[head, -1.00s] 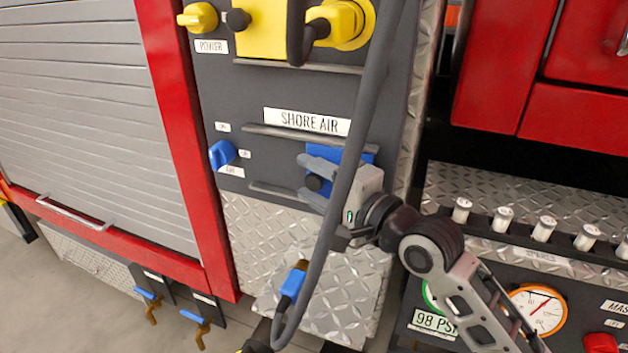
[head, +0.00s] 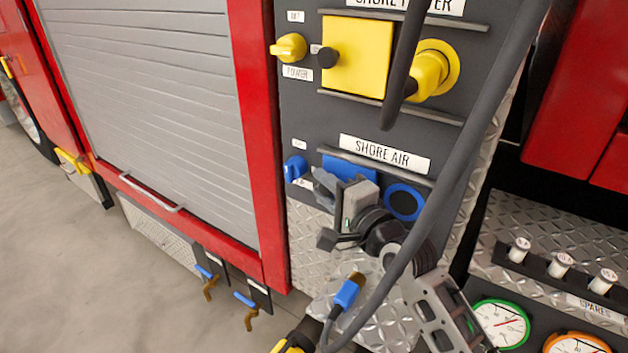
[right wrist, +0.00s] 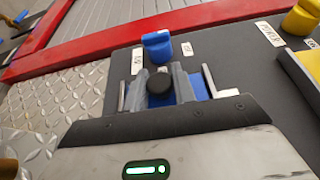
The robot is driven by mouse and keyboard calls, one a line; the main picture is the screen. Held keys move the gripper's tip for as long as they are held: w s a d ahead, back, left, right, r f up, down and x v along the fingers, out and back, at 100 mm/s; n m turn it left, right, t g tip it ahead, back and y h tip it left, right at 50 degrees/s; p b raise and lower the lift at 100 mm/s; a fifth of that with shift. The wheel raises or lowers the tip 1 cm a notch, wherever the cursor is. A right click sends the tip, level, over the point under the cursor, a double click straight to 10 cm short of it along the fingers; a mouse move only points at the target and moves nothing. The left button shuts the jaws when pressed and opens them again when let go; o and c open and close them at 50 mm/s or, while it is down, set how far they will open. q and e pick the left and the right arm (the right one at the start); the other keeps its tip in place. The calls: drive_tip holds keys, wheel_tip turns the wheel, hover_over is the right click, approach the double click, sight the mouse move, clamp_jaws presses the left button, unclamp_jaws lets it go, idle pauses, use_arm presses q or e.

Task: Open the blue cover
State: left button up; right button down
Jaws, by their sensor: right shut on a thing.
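The blue cover (head: 350,168) sits under the SHORE AIR label on the dark panel, partly hidden behind my right gripper. To its right, a round blue-ringed port (head: 404,202) is exposed. My right gripper (head: 326,186) is shut on the black knob of the cover. In the right wrist view, the knob (right wrist: 159,86) sits between the two grey fingers, and part of the blue cover (right wrist: 198,88) shows beside them. My left gripper is not in view.
A blue switch (head: 295,169) is close left of my right gripper. A thick grey cable (head: 455,185) hangs in front of the panel, right of the port. A blue-ended plug (head: 348,292) is below. The yellow shore power cover (head: 357,58) is above.

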drive_tip(key=c, duration=1.2)
unclamp_jaws()
drive_tip(key=b+v, duration=0.1)
drive_tip(key=v, duration=1.5)
drive_tip(key=shift+b, duration=0.3)
